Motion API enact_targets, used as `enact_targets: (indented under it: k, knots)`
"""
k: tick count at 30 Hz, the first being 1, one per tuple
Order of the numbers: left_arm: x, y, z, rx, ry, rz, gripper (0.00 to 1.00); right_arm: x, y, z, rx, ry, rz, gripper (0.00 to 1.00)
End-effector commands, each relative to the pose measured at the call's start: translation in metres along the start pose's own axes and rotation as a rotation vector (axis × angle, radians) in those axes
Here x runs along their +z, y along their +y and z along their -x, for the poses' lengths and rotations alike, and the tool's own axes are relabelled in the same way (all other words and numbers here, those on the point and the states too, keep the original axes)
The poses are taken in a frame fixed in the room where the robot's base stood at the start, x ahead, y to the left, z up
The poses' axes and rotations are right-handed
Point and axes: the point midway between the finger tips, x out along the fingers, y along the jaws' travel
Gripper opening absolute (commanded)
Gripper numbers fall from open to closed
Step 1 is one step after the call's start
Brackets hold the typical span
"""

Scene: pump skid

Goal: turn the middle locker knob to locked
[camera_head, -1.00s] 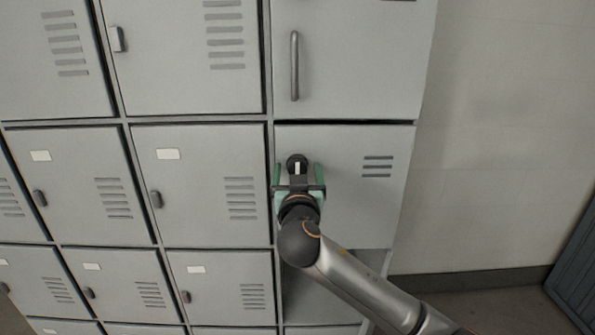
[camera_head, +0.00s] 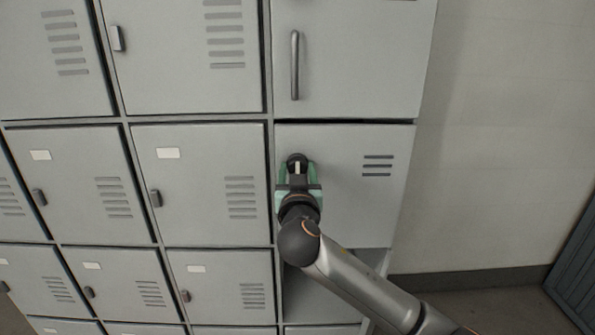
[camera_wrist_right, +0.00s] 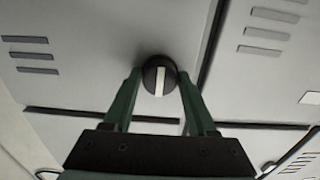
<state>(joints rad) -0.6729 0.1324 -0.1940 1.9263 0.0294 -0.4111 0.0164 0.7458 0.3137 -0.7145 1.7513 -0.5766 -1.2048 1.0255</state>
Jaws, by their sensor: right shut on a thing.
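The middle locker knob is a round black knob (camera_head: 296,159) with a white pointer line, on the middle door (camera_head: 345,210) of the right-hand locker column. In the right wrist view the knob (camera_wrist_right: 150,76) sits between the green fingers, and its white line runs nearly along the finger direction. In the head view the line stands about upright. My right gripper (camera_head: 298,172) is shut on the knob, a finger on each side; its fingertips also show in the right wrist view (camera_wrist_right: 159,88). My left gripper is not in view.
Above is a door with a long bar handle (camera_head: 294,66). Below is an open, empty-looking compartment (camera_head: 318,295). Other grey lockers with small latches (camera_head: 156,198) fill the left. A bare wall (camera_head: 500,130) lies to the right.

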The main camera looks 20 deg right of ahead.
Motion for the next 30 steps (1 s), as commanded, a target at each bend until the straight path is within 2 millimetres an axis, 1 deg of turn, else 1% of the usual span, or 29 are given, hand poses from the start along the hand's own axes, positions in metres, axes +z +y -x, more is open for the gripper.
enact_targets:
  k: [5, 11, 17, 30]
  knots:
    - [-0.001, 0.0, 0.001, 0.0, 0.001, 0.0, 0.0, 0.0, 0.0, 0.0, 0.002, -0.002, 0.018, 0.02]
    - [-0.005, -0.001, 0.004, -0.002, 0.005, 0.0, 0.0, -0.001, 0.0, 0.0, 0.001, -0.002, 0.098, 0.02]
    - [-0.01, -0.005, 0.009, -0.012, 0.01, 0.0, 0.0, -0.001, 0.0, 0.0, 0.001, -0.003, 0.251, 0.02]
    - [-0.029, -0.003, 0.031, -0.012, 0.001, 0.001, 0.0, -0.003, 0.001, 0.0, 0.001, -0.003, 0.67, 0.02]
